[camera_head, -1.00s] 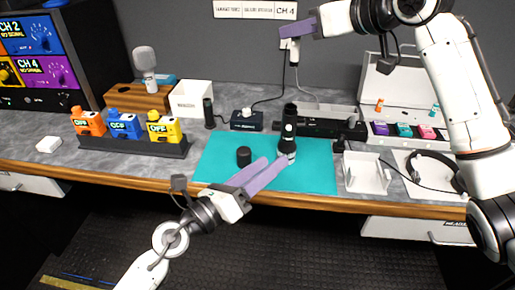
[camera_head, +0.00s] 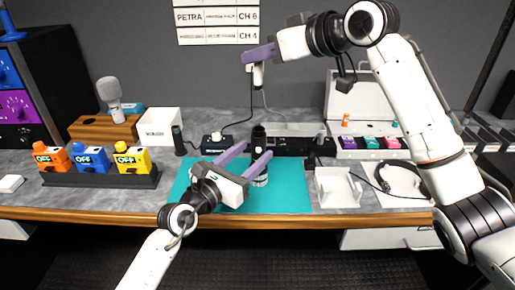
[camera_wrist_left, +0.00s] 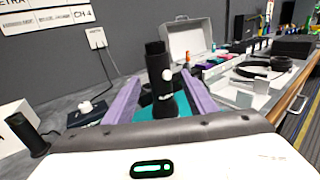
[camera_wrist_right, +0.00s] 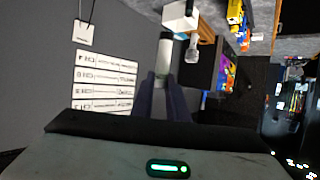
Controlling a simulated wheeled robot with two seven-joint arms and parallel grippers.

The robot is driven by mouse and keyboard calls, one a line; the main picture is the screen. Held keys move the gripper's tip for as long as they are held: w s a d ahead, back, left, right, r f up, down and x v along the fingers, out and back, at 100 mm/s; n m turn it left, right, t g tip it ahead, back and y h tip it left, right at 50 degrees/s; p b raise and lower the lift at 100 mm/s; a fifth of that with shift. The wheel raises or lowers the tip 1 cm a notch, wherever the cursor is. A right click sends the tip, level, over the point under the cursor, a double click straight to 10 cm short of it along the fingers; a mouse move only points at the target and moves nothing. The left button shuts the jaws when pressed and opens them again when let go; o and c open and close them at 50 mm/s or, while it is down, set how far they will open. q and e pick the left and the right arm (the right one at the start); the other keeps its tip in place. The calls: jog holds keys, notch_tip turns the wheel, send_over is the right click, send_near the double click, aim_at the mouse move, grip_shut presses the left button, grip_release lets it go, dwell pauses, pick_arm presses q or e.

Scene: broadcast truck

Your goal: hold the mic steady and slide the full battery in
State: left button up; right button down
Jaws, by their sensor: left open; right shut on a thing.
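The mic body (camera_head: 259,138), a black upright cylinder with a pale band low down, stands on the teal mat (camera_head: 293,200). It also shows in the left wrist view (camera_wrist_left: 160,72) with white buttons on its side. My left gripper (camera_head: 250,158) is open, its purple fingers reaching either side of the mic with gaps. My right gripper (camera_head: 260,54) is raised near the back wall, high above the mat.
Orange, blue and yellow packs (camera_head: 91,158) stand in a rack at left. A grey-headed mic (camera_head: 112,97) stands in a wooden block beside a white bin (camera_head: 157,126). A white tray (camera_head: 338,188) and headphones (camera_head: 400,178) lie right of the mat.

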aim_at(261, 69)
pick_arm(q)
jog(key=shift+x, duration=1.85)
grip_shut()
pick_arm(e)
jog(key=shift+s+f, duration=0.15)
jog(key=shift+f, duration=1.4)
